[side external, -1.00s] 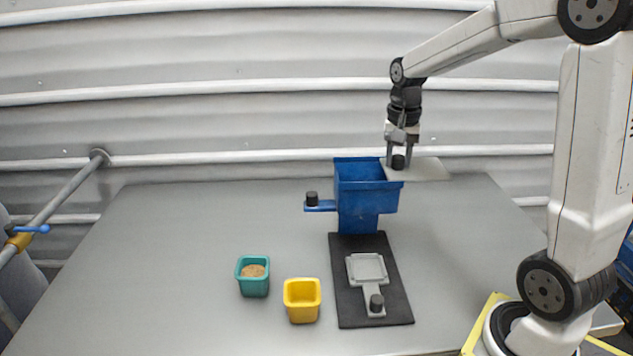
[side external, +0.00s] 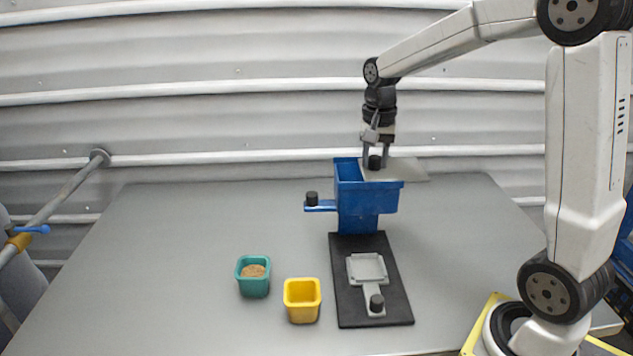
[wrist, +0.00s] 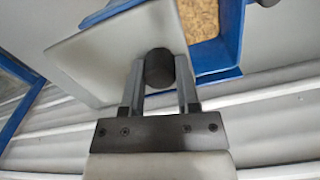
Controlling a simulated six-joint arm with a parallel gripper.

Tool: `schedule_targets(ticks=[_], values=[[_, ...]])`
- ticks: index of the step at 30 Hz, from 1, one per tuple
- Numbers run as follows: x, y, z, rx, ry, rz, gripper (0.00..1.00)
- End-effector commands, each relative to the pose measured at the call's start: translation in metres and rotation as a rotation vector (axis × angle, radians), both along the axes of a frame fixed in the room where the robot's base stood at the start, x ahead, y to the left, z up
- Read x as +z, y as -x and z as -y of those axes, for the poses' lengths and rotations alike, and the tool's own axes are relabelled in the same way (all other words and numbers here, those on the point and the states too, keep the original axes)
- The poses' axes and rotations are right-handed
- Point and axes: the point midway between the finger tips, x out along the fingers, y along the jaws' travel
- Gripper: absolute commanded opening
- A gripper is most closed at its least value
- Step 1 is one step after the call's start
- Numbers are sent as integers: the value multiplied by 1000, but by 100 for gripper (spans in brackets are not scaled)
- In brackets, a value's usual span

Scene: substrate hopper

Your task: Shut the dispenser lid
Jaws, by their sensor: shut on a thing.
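The blue dispenser (side external: 366,200) stands at the back of the black base mat (side external: 345,305). Its lid, a flat light-grey plate (side external: 408,170), lies at the top and covers the right part of the opening. The left part is open, and in the wrist view brown granular material (wrist: 199,18) shows inside. My gripper (side external: 375,163) is shut on the black lid knob (wrist: 159,68), with one finger on each side. The lid overhangs the dispenser's right side. A blue side handle with a black knob (side external: 312,198) sticks out to the left.
A grey tray-like piece with a black knob (side external: 367,268) lies on the mat in front of the dispenser. A teal cup with brown material (side external: 254,286) and an empty yellow cup (side external: 303,311) stand to the left. The left part of the table (side external: 160,270) is clear.

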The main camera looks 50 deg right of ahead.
Motion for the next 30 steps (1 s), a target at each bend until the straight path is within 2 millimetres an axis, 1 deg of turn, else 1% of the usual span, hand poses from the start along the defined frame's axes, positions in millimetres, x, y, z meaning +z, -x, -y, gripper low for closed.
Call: schedule_targets(ticks=[1, 3, 6, 9, 12, 20, 21, 24, 30], values=[[1, -8, -8, 4, 1, 3, 0], [1, -18, -17, 4, 1, 4, 0], [1, -31, -29, 3, 0, 5, 0], [1, -40, -38, 1, 0, 5, 0], [2, -43, -41, 0, 1, 5, 0], [2, -44, -42, -1, -1, 9, 0], [2, -44, -42, -1, -1, 9, 46], [2, -44, -42, 0, -1, 9, 75], [1, -43, -42, 0, 0, 5, 75]])
